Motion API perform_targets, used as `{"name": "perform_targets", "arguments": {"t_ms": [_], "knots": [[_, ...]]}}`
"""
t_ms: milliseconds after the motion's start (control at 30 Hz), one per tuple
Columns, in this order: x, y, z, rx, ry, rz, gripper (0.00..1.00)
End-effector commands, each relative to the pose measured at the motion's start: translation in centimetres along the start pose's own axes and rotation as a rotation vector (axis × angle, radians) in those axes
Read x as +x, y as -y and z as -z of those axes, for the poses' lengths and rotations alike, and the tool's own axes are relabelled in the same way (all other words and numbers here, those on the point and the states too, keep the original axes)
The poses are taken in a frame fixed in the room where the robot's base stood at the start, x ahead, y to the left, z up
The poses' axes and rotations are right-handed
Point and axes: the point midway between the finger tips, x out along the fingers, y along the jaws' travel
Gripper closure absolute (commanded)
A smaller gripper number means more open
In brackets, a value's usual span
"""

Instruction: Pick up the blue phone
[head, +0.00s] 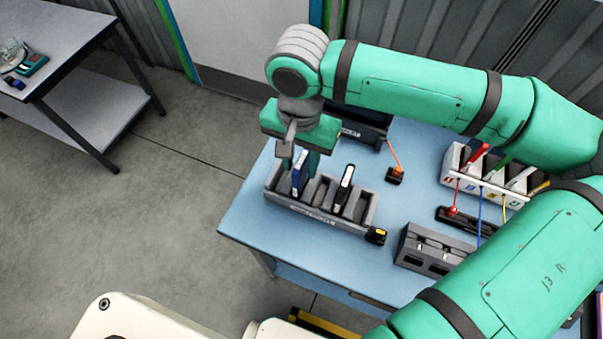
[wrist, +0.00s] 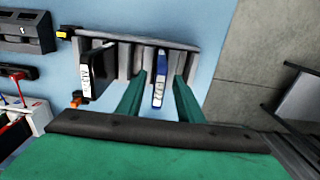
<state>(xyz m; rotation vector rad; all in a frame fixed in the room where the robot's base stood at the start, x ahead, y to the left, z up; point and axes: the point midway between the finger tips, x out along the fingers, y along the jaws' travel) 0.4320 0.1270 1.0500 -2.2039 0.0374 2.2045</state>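The blue phone (head: 300,175) stands upright in a slot at the left part of a grey slotted rack (head: 318,220) on the table. It also shows in the wrist view (wrist: 159,80), with a white label on its edge. My gripper (head: 302,160) is above the rack at the blue phone, pointing down. In the wrist view my gripper (wrist: 160,82) is open, one green finger on each side of the blue phone, with gaps between. The fingers partly hide the phone in the head view.
A black phone (head: 344,187) with a white label stands in another slot of the rack, to the right. The blue table (head: 262,222) also holds a grey holder (head: 425,250) and a cable rack (head: 455,160) with red, blue and yellow cables. A yellow-black item (head: 376,236) sits at the rack's right end.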

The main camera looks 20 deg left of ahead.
Motion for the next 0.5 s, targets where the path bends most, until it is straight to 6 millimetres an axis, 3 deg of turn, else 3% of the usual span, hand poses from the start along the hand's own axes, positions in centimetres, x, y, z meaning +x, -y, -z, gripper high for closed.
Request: {"name": "perform_targets", "arguments": {"t_ms": [233, 500], "knots": [[3.1, -0.2, 0.2, 0.001, 0.001, -0.001, 0.66], [3.6, -0.1, 0.2, 0.002, -0.001, 0.0, 0.66]]}}
